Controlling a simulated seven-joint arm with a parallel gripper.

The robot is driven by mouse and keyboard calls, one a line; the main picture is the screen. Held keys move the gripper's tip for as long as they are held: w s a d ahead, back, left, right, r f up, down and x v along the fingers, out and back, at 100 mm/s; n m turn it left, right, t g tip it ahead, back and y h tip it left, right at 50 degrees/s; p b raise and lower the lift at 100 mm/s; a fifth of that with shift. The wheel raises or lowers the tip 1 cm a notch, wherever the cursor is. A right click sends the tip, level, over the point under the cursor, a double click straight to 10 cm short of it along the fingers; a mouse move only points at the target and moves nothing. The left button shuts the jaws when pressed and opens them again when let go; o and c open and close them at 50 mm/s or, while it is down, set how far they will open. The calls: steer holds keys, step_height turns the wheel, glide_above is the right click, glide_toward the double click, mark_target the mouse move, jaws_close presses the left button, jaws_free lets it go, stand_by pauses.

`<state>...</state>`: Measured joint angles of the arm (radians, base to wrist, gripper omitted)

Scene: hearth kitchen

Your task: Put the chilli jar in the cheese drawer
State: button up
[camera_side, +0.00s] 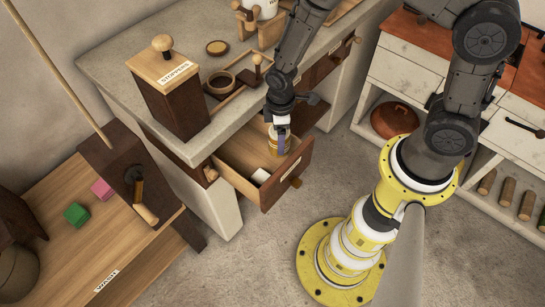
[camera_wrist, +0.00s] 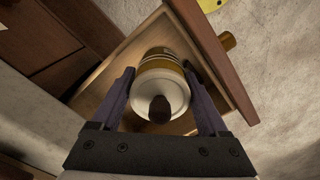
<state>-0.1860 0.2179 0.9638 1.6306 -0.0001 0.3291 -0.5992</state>
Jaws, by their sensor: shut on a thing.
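My gripper (camera_wrist: 163,108) is shut on a jar (camera_wrist: 161,86) with a white lid, a dark round knob and a yellowish band, between its two purple fingers. In the side view the jar (camera_side: 273,141) is inside the walls of an open wooden drawer (camera_side: 289,176), toward its back right. I cannot read a label on the jar, nor one on the drawer. I cannot tell whether the jar touches the drawer floor.
A low wooden table with a green block (camera_side: 76,213) and a pink block (camera_side: 102,189) is at left.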

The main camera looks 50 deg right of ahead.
steer(key=shift+f, duration=3.5)
steer(key=o, duration=1.2)
steer(key=shift+f, duration=0.15)
